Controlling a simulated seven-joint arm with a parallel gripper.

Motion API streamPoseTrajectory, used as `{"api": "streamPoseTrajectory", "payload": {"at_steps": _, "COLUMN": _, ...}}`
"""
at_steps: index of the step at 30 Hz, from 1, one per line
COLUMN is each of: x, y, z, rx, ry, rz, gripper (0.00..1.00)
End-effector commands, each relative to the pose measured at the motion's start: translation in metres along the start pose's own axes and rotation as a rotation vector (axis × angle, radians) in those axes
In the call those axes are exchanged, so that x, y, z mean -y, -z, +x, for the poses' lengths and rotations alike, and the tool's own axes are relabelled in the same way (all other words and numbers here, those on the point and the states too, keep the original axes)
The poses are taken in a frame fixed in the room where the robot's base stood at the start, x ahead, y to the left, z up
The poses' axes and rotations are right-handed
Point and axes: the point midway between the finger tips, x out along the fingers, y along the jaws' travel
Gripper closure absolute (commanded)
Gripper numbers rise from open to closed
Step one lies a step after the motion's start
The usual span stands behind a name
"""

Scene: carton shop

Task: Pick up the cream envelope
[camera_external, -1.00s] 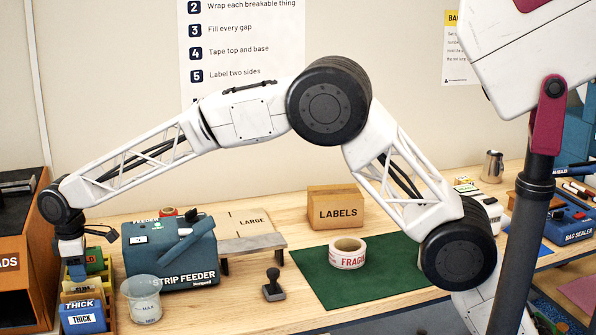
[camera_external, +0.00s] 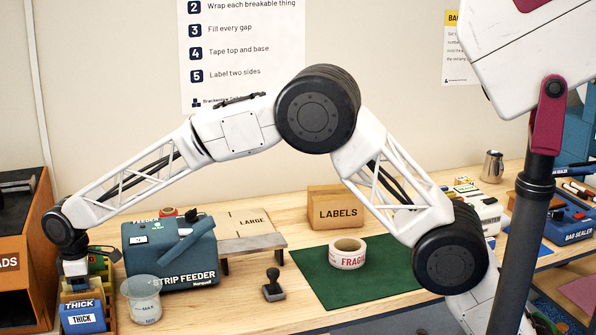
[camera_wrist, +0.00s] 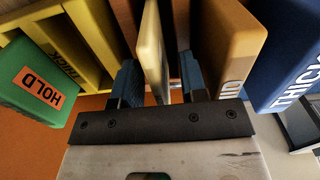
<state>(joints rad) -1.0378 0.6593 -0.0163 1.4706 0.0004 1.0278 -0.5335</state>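The cream envelope (camera_wrist: 152,45) stands on edge in the wrist view, a thin pale slab seen nearly end-on. My gripper (camera_wrist: 160,65) is open, with one blue finger on each side of this slab. A gap shows between the slab and the right finger; the left finger is close to it, and I cannot tell if they touch. In the external view my gripper (camera_external: 76,275) is down in the row of upright packs at the left. Its fingertips and the cream envelope are hidden there by the packs in front.
A brown pack (camera_wrist: 230,45) and a blue THICK pack (camera_wrist: 285,60) stand to the right in the wrist view. A yellow THICK divider (camera_wrist: 75,50) and a green HOLD pack (camera_wrist: 35,80) stand to the left. A clear beaker (camera_external: 143,300) and strip feeder (camera_external: 172,255) are beside the row.

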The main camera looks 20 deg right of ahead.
Motion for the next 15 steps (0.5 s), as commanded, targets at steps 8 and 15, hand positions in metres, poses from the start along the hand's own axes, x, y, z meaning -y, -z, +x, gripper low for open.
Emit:
{"api": "streamPoseTrajectory", "payload": {"at_steps": 8, "x": 0.0, "y": 0.0, "z": -0.0002, "rx": 0.0, "ry": 0.0, "rz": 0.0, "gripper": 0.61}}
{"api": "streamPoseTrajectory", "payload": {"at_steps": 15, "x": 0.0, "y": 0.0, "z": -0.0002, "rx": 0.0, "ry": 0.0, "rz": 0.0, "gripper": 0.91}}
